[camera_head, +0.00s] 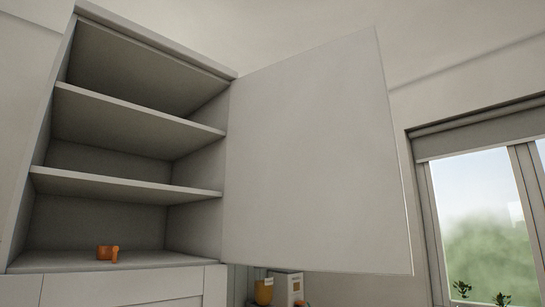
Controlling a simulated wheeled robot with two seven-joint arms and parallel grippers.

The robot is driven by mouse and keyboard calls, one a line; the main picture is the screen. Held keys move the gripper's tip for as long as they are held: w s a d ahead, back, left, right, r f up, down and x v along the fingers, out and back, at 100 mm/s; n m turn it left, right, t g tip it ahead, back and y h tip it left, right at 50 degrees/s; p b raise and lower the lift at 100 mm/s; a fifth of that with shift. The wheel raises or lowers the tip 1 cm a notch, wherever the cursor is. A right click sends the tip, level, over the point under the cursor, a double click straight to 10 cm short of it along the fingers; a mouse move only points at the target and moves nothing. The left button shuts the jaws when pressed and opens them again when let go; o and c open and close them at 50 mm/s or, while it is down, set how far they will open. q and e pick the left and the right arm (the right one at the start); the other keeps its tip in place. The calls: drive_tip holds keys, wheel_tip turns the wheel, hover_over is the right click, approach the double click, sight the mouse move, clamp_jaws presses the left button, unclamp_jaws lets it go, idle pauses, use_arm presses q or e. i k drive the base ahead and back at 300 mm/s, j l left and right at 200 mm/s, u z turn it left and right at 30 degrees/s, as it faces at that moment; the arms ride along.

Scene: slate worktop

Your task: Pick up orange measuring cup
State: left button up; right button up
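The orange measuring cup (105,252) stands on the bottom board of an open wall cabinet (130,261), at the lower left of the head view. A small handle-like part shows on its right side. Nothing touches it. Neither of my grippers shows in the head view.
The cabinet door (315,160) is swung open to the right. Two empty shelves (130,187) lie above the cup. A window (487,225) with small plants (462,289) is at the right.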

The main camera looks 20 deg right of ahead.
sight(107, 252)
drive_tip(key=i+l+z, duration=0.25)
drive_tip(key=z, duration=0.25)
drive_tip(key=i+z, duration=0.45)
drive_tip(key=i+l+z, duration=0.15)
drive_tip(key=z, duration=0.2)
drive_tip(key=i+l+z, duration=0.1)
drive_tip(key=z, duration=0.2)
drive_tip(key=i+l+u, duration=0.15)
drive_tip(key=u, duration=0.15)
drive_tip(key=i+l+u, duration=0.3)
drive_tip(key=j, duration=0.05)
